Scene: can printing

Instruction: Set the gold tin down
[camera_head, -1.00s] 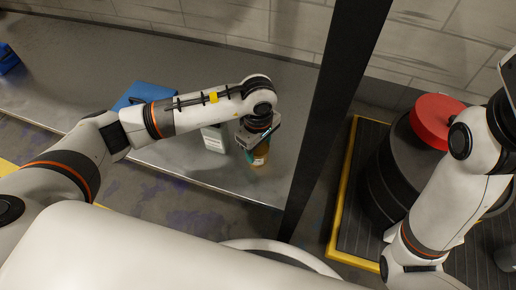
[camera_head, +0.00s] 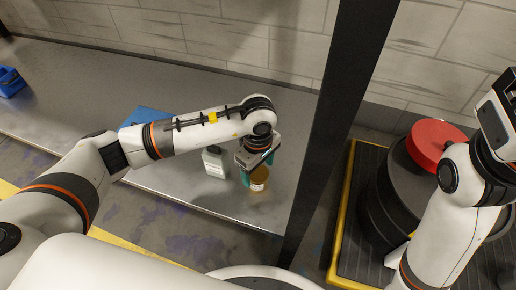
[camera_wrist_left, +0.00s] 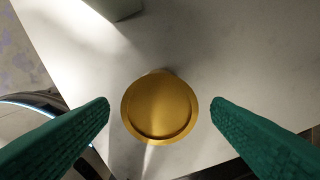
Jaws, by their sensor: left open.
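The gold tin (camera_head: 260,180) stands upright on the grey metal table (camera_head: 75,88), near its front right corner. In the left wrist view its round gold top (camera_wrist_left: 159,108) lies between two green fingers, with a gap on each side. My left gripper (camera_head: 257,174) is open around the tin, its fingers apart from it. It also shows in the left wrist view (camera_wrist_left: 160,110). The right arm is at the right of the head view, but the fingers of its gripper do not show clearly.
A pale grey-white container (camera_head: 214,162) stands just left of the tin. A blue object (camera_head: 146,117) lies behind my left forearm, and a blue box (camera_head: 10,80) is at the far left. A dark post (camera_head: 335,120) rises right of the tin. A black drum with a red lid (camera_head: 433,146) stands beyond it.

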